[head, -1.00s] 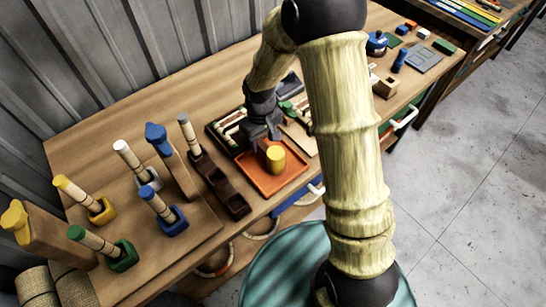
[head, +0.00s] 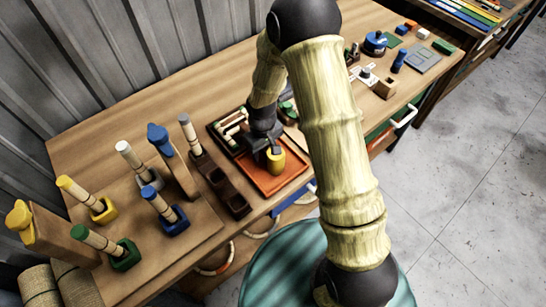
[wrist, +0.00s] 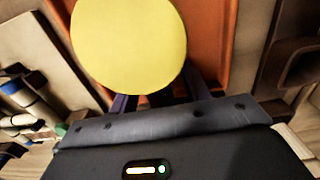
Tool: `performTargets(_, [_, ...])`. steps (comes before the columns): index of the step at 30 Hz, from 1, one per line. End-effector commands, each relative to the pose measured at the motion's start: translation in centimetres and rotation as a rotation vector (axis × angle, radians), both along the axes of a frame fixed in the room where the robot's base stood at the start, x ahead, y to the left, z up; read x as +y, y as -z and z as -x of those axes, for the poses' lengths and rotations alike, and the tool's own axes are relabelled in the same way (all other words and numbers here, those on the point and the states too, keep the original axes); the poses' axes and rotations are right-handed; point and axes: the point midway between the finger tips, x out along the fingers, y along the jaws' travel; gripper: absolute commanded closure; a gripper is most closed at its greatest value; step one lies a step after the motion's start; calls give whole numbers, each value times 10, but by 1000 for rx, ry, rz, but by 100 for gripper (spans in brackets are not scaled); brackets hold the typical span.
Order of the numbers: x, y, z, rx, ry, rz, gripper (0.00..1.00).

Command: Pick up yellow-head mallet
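A yellow cylinder (head: 275,161), which looks like the mallet's yellow head, stands upright at the orange tray. No handle shows. In the wrist view the round yellow face (wrist: 130,45) fills the upper left and middle. My gripper (head: 273,149) is low over the tray, right at the cylinder's far side. In the wrist view its two fingers (wrist: 160,97) are apart and run under the yellow face, which hides their tips. Whether they touch anything is hidden.
The orange tray (head: 291,182) lies near the table's front edge. A dark brown holder (head: 234,202) stands left of it. Further left are several coloured blocks with upright handles, such as a green one (head: 126,256). A wooden block (head: 387,88) stands to the right.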

Motion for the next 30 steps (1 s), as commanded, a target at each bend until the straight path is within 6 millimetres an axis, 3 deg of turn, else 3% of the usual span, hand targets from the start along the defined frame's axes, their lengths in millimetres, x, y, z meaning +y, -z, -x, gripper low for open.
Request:
performTargets(1, [0,0,0,0,0,0,61])
performTargets(7, [0,0,0,0,0,0,100])
performTargets(20, [0,-8,-1,-2,0,-2,100])
performTargets(30, [0,-62,-1,-6,0,-3,100])
